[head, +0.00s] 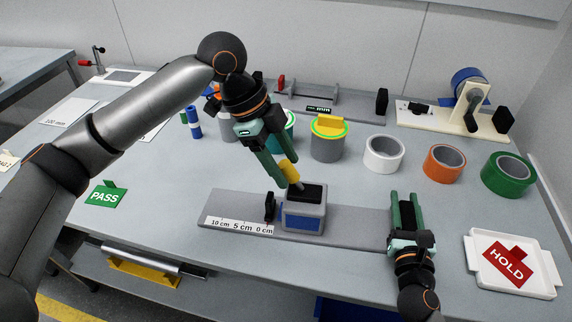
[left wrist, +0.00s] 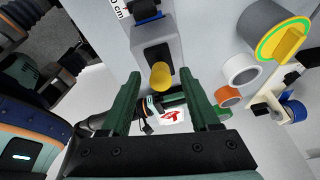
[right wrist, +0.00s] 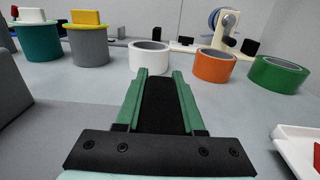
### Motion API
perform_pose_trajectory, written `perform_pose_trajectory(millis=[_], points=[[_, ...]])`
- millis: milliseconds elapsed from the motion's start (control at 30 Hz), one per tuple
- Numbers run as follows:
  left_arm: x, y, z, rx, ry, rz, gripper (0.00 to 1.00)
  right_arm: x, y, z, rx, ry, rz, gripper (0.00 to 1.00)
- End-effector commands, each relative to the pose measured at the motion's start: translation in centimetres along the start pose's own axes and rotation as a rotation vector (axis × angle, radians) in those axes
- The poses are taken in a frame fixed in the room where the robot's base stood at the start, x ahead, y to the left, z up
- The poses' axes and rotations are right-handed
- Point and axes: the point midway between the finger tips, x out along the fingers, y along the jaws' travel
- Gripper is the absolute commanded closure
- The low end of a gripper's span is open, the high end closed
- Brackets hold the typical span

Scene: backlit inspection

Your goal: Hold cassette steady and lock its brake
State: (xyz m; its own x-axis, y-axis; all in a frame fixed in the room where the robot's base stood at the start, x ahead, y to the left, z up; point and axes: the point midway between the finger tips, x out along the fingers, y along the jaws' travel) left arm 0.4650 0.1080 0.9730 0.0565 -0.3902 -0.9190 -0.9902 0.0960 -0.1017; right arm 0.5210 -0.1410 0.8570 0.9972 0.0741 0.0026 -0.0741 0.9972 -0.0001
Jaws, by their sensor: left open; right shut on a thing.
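The cassette, a grey block with a blue front panel (head: 303,222) and a dark top, sits on a grey rail (head: 350,226) beside a 10–0 cm scale. A yellow-tipped lever, apparently its brake (head: 289,172), rises from it, tilted to the left. My left gripper (head: 286,168) is open and points down, with a finger on either side of the yellow tip. In the left wrist view the yellow tip (left wrist: 161,76) shows between the fingers, not gripped. My right gripper (head: 405,199) is shut on a black block (right wrist: 165,105) at the rail's right end, apart from the cassette.
A white tray (head: 480,271) with a red HOLD sign (head: 508,264) lies at right. White (head: 384,153), orange (head: 444,163) and green (head: 508,175) rolls stand behind my right gripper. A grey can with a yellow handle (head: 327,140) stands behind the cassette. A green PASS sign (head: 106,195) lies left.

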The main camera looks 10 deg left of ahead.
Motion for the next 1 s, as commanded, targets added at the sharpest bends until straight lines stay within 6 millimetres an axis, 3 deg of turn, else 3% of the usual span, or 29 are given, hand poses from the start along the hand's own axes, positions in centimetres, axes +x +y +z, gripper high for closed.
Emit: perform_pose_trajectory(millis=[133,433,1000], points=[[1.06,0.02,0.04,-0.001,0.0,0.001,0.38,-0.14,0.0,-0.68,0.001,0.014,-0.001,1.0],[1.19,0.0,0.04,-0.001,0.0,0.0,0.39,-0.14,0.0,-0.68,0.001,0.014,-0.001,1.0],[1.16,0.03,0.04,0.0,0.0,0.001,1.0,-0.13,-0.01,-0.67,0.0,0.014,-0.001,1.0]])
